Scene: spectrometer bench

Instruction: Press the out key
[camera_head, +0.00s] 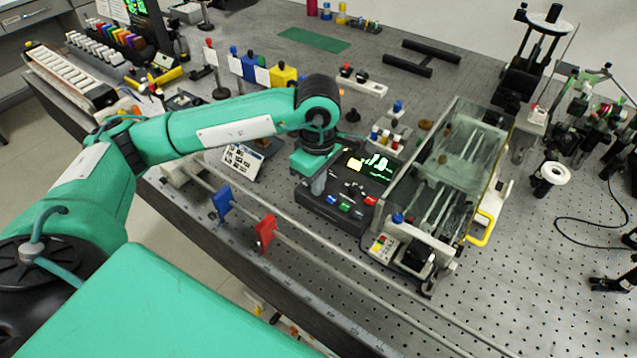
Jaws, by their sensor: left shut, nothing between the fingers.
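A dark console (342,217) with a lit green display (378,165) stands on the bench near the middle of the view. Along its front are small coloured keys, among them a blue key (331,199), a green key (345,207) and a red key (371,201). Any lettering is too small to read, so I cannot tell which is the out key. My left gripper (318,187) is shut and empty, pointing down at the console's left part and hiding some of it. I cannot tell whether its tips touch the console. My right gripper is out of view.
A glass-covered instrument (462,155) with a yellow handle (481,228) stands right of the console. A rail with a blue plate (222,203) and a red plate (265,232) runs along the front edge. A small keypad device (243,160) stands left. The perforated bench is clear at lower right.

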